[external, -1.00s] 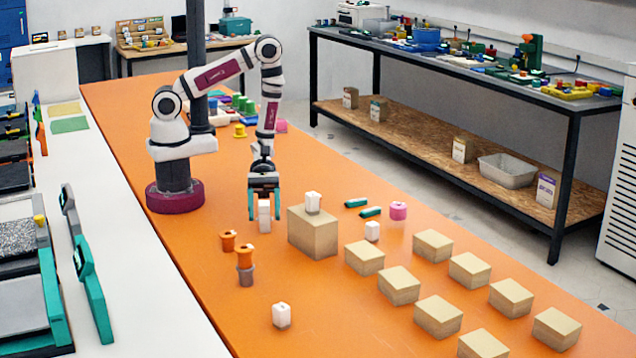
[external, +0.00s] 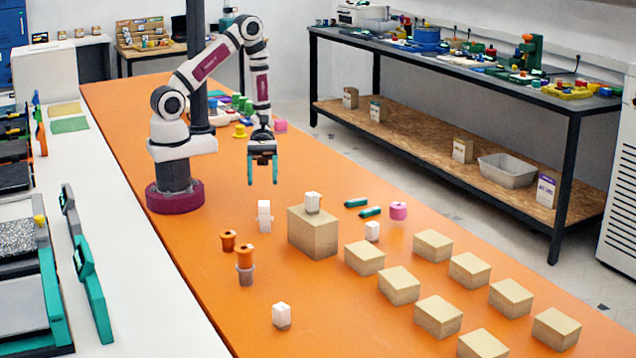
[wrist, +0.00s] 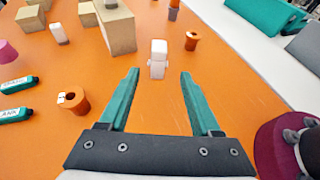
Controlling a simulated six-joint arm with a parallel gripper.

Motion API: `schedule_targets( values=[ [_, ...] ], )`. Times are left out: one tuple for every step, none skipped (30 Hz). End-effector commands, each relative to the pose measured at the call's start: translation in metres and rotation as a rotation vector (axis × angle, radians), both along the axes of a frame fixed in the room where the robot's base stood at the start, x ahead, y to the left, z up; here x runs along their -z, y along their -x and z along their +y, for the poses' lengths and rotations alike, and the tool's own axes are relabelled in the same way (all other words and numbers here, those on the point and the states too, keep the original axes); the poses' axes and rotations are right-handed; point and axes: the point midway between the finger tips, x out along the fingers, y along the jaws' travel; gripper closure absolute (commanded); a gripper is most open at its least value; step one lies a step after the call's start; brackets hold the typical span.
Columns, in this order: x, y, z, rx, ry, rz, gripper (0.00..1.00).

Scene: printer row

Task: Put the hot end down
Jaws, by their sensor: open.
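A white blocky piece, which I take for the hot end (external: 264,216), stands upright on the orange table, left of the large tan box. In the wrist view the white piece (wrist: 158,60) stands just beyond my fingertips, between their lines and touching neither. My gripper (external: 262,182) is open and empty, above and behind the piece. Its two teal fingers (wrist: 160,76) are spread apart in the wrist view. Similar white pieces sit on top of the large box (external: 312,202), right of it (external: 372,231) and at the front (external: 281,314).
The large tan box (external: 313,236) stands close to the right of the piece. Orange spools (external: 228,240) stand in front of it, one on a grey base (external: 246,280). Several smaller tan boxes (external: 399,288) fill the right front. The wrist view shows another orange spool (wrist: 76,101) at left.

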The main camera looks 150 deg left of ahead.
Motion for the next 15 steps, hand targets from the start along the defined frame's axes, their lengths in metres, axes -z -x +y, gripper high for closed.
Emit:
schedule_targets(
  values=[
    [-0.006, -0.005, -0.007, 0.059, -0.029, 0.000, 0.35],
    [-0.011, -0.009, -0.015, 0.126, -0.062, -0.001, 0.35],
    [-0.022, -0.016, -0.031, 0.258, -0.124, -0.006, 0.35],
    [-0.032, -0.021, -0.047, 0.384, -0.186, -0.011, 0.35],
    [-0.042, -0.025, -0.065, 0.533, -0.257, -0.021, 0.35],
    [-0.056, -0.025, -0.091, 0.753, -0.360, -0.042, 0.35],
    [-0.065, -0.023, -0.111, 0.925, -0.441, -0.063, 0.35],
    [-0.074, -0.018, -0.128, 1.098, -0.525, -0.087, 0.35],
    [-0.084, -0.008, -0.148, 1.336, -0.640, -0.127, 0.35],
    [-0.091, 0.001, -0.160, 1.518, -0.731, -0.162, 0.35],
    [-0.098, 0.010, -0.169, 1.694, -0.824, -0.202, 0.35],
    [-0.107, 0.022, -0.176, 1.923, -0.949, -0.259, 0.35],
    [-0.112, 0.030, -0.178, 2.081, -1.043, -0.303, 0.35],
    [-0.118, 0.035, -0.178, 2.226, -1.134, -0.348, 0.35],
    [-0.125, 0.040, -0.177, 2.393, -1.248, -0.403, 0.35]
  ],
)
